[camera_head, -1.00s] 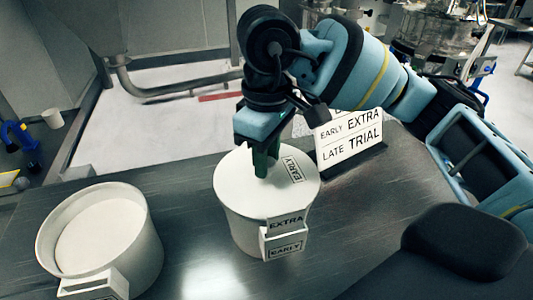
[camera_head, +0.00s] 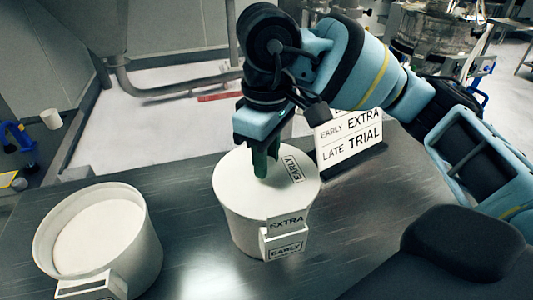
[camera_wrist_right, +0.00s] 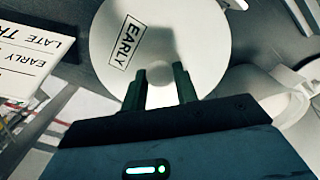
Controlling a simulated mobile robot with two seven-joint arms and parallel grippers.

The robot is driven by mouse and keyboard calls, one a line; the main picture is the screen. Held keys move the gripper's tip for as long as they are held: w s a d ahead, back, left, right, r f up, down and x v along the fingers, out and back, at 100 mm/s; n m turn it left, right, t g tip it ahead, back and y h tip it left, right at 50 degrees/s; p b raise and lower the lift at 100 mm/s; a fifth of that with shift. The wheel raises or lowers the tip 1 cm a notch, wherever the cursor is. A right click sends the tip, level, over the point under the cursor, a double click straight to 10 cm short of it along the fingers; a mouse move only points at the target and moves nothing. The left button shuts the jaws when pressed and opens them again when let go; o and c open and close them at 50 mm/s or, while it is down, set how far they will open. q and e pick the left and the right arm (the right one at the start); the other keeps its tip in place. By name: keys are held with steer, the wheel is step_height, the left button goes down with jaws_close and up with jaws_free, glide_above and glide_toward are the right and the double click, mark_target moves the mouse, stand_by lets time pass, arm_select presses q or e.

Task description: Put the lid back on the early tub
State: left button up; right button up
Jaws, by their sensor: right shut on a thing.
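The early tub (camera_head: 246,231) is a white round tub on the dark metal table, with an EXTRA card and an EARLY label on its front. The white lid (camera_head: 239,190), marked EARLY, lies over its mouth and looks level; whether it is fully seated I cannot tell. My right gripper (camera_head: 266,165) points down at the lid's middle, its dark green fingers shut on the lid. The part between the fingertips is hidden. In the right wrist view the lid (camera_wrist_right: 185,40) fills the top centre, beyond my right gripper's fingers (camera_wrist_right: 161,82). My left gripper is not in view.
A second white tub (camera_head: 140,245), open and holding pale contents, stands at the left. A sign (camera_head: 350,138) reading EARLY EXTRA, LATE TRIAL stands behind the early tub, close to my right arm. Bare table (camera_head: 188,215) lies between the tubs.

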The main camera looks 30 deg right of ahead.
steer(key=o, duration=1.5)
steer(key=shift+o, duration=0.2)
steer(key=shift+r, duration=0.15)
steer(key=shift+r+p, duration=0.9)
steer(key=shift+r, duration=1.25)
steer(key=shift+r+p, duration=0.6)
steer(key=shift+r, duration=0.65)
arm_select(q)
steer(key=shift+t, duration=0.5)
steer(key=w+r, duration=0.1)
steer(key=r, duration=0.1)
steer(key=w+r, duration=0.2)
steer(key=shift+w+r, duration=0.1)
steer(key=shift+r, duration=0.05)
